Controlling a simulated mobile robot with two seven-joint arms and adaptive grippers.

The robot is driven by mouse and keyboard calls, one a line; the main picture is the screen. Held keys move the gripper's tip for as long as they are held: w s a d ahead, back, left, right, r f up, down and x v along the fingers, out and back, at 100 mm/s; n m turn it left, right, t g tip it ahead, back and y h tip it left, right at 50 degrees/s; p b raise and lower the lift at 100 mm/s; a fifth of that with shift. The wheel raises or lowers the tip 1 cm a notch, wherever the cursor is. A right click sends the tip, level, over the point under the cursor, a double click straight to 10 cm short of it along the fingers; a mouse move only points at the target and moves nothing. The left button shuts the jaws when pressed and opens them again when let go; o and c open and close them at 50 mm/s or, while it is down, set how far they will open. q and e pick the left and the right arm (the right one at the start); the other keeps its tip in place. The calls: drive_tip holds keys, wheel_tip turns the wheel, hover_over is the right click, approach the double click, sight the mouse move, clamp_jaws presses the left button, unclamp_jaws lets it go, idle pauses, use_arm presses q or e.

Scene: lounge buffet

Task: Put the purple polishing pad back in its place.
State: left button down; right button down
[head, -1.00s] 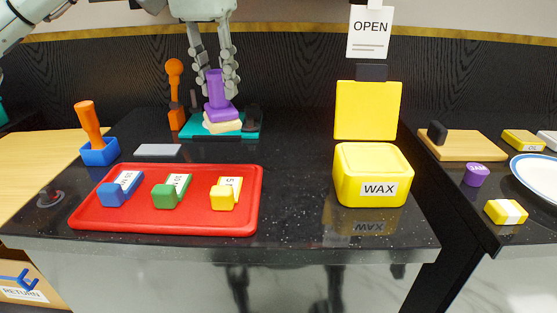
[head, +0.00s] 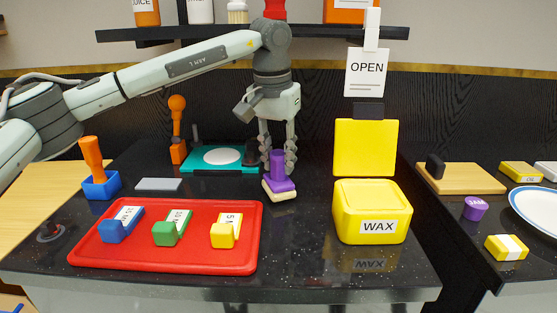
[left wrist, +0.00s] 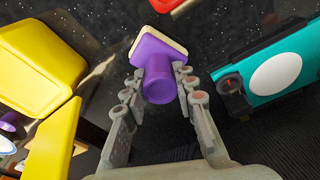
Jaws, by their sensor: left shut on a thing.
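The purple polishing pad (head: 281,186) has an upright handle and a cream underside. My left gripper (head: 277,168) is shut on its handle, with a finger on each side; the left wrist view shows the same grip on the purple handle (left wrist: 158,82). The pad is over the black counter, between the teal base and the yellow box. I cannot tell whether it touches the counter. The teal base (head: 238,167) behind it to the left bears a bare white disc (head: 222,156). My right gripper is not in view.
A yellow WAX box (head: 372,212) stands right of the pad, its lid (head: 364,147) raised behind it. A red tray (head: 190,262) with blue, green and yellow pieces lies in front left. An orange-handled tool in a blue holder (head: 101,187) stands at left. A shelf (head: 200,34) hangs behind.

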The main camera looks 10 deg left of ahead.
sight(275, 183)
use_arm(q)
drive_tip(key=shift+f, duration=0.5)
drive_tip(key=c, duration=1.2)
unclamp_jaws()
drive_tip(key=shift+r, duration=0.1)
wheel_tip(275, 183, up, 12)
drive_tip(key=s, duration=0.1)
drive_tip(key=shift+s+a, duration=0.15)
drive_tip(key=shift+s, duration=0.25)
drive_tip(key=shift+s, duration=0.1)
